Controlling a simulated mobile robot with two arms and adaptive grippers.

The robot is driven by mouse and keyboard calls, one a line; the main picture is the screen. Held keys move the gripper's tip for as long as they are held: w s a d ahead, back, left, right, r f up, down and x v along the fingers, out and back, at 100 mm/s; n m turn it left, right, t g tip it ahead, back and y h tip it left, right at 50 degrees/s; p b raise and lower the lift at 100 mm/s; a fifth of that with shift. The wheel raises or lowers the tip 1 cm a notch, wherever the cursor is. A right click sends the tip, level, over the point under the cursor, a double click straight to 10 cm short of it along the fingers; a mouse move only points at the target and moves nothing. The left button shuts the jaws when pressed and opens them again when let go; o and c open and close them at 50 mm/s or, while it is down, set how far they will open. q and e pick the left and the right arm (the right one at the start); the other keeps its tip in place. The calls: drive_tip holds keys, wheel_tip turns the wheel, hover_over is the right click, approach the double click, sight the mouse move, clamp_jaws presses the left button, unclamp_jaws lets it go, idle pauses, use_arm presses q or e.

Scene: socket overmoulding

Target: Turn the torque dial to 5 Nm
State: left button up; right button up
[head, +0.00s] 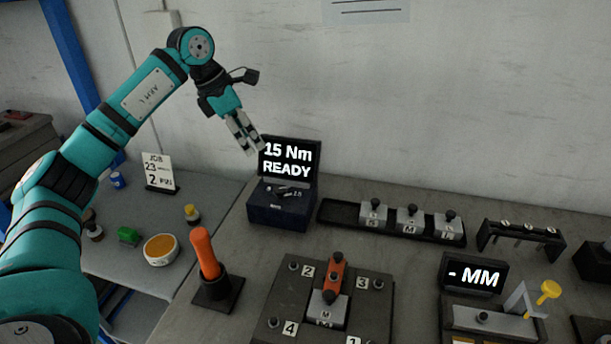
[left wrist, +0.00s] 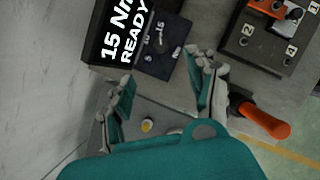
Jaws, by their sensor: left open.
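The torque unit (head: 279,216) is a dark box with a raised screen (head: 288,158) that reads "15 Nm READY". Its dial (head: 283,190) lies on the top face, partly unclear at this size. In the left wrist view the dial (left wrist: 159,45) shows as a dark knob with marks 5, 10 and 15 around it. My left gripper (head: 253,150) is open and empty, above and to the left of the unit, apart from the dial. In the left wrist view its two fingers (left wrist: 166,76) are spread below the unit. My right gripper is not in view.
An orange-handled tool (head: 206,256) stands in a holder in front of the unit. A numbered fixture block (head: 376,304) is at front centre. A black tray (head: 339,213) with several blocks lies right of the unit. The wall is close behind.

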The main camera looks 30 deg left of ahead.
use_arm(q)
approach(279, 188)
drive_tip(key=p+x, duration=0.1)
drive_tip(key=x, duration=0.6)
drive_tip(key=shift+d+f+p, duration=0.15)
drive_tip(key=shift+f+p, duration=0.1)
drive_tip(key=shift+p, duration=0.1)
drive_tip(key=shift+w+f, duration=0.15)
drive_tip(key=shift+f, duration=0.35)
drive_tip(key=c, duration=1.1)
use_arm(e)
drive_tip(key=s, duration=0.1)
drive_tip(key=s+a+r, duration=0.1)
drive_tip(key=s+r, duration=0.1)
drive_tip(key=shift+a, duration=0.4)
